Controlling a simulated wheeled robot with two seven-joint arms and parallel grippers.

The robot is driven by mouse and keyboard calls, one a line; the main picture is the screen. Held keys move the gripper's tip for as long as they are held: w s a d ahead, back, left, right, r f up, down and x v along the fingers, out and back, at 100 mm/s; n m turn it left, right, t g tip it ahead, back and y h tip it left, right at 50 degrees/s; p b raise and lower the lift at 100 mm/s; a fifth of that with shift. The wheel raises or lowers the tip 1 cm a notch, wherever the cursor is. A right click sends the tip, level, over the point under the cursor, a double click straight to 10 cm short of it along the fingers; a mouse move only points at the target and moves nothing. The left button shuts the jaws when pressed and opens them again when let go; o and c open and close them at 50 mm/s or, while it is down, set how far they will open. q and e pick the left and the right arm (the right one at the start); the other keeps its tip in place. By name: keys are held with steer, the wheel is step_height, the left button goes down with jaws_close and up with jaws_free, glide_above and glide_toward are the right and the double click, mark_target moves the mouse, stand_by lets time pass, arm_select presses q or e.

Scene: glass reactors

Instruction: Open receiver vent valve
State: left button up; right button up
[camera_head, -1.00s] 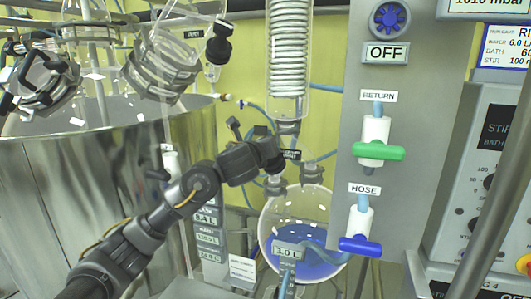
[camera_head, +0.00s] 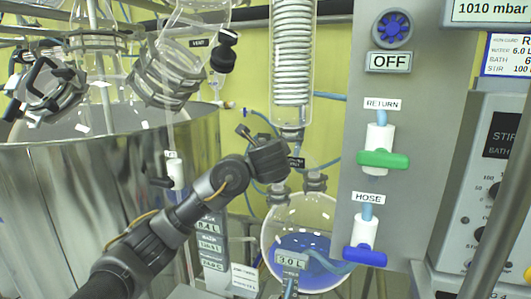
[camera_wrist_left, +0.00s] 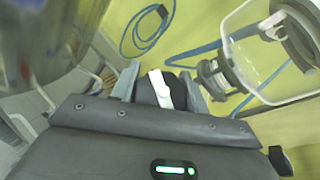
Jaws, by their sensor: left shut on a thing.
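The round receiver flask (camera_head: 290,222) stands below the condenser coil in the head view, with blue liquid in its bottom and a 3.0 L display in front. The gripper hides the valve body in the head view. My right gripper is not in view.
A control panel (camera_head: 345,250) with a green return valve handle (camera_head: 383,159) and a blue hose valve handle (camera_head: 364,256) stands close to the right. A large metal bath vessel (camera_head: 80,190) fills the left. Blue hoses (camera_wrist_left: 215,45) run behind the gripper.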

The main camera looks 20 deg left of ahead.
arm_select(q)
steer(key=o, duration=1)
steer(key=shift+s+d, duration=0.2)
steer(key=shift+s, duration=0.15)
steer(key=b+v, duration=0.2)
steer(key=v, duration=0.8)
steer(key=shift+a, duration=0.1)
